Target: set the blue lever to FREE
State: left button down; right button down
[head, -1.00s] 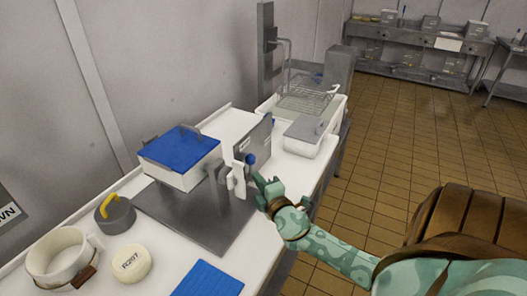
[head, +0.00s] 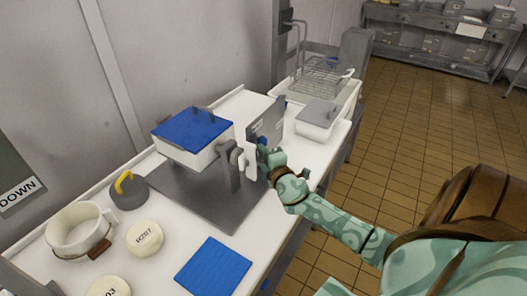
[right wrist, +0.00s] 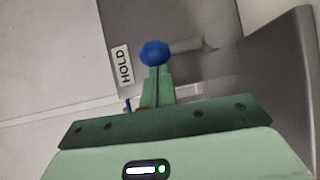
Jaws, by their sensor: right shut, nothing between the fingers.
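The blue lever shows as a round blue knob (head: 262,140) in front of an upright grey plate (head: 269,122) beside the press-like stand. My right gripper (head: 264,153) is shut and empty, with its fingertips right at the knob. In the right wrist view the blue knob (right wrist: 154,53) sits just beyond the shut fingertips (right wrist: 156,72); I cannot tell whether they touch. A HOLD label (right wrist: 122,65) is left of the knob. A FREE label does not show. My left gripper is not in view.
A white box with a blue lid (head: 192,130) stands on the stand, left of the lever. A white mug (head: 78,232), a grey weight with yellow handle (head: 128,190) and a blue mat (head: 213,266) lie in front.

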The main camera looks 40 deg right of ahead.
jog(key=d+m+g+y+p, duration=0.1)
jog(key=d+m+p, duration=0.1)
jog(key=p, duration=0.2)
jog(key=w+d+r+m+g+y+p, duration=0.1)
jog(key=d+m+p, duration=0.1)
jog(key=p, duration=0.3)
jog(key=d+m+g+y+p, duration=0.1)
jog(key=d+m+g+p, duration=0.1)
jog(key=p, duration=0.2)
jog(key=shift+w+d+r+y+p, duration=0.2)
jog(key=shift+w+y+p, duration=0.1)
jog(key=shift+w+p, duration=0.05)
jog(key=shift+w+d+f+m, duration=0.1)
jog(key=shift+d+f+m, duration=0.15)
jog(key=shift+d+m, duration=0.05)
jog(key=shift+w+d+f+b, duration=0.2)
jog(key=shift+d+f+b, duration=0.2)
jog(key=shift+d+f, duration=0.15)
jog(key=shift+w+d+f+b, duration=0.15)
jog(key=shift+d+f+b, duration=0.2)
jog(key=shift+d+f, duration=0.15)
jog(key=shift+s, duration=0.1)
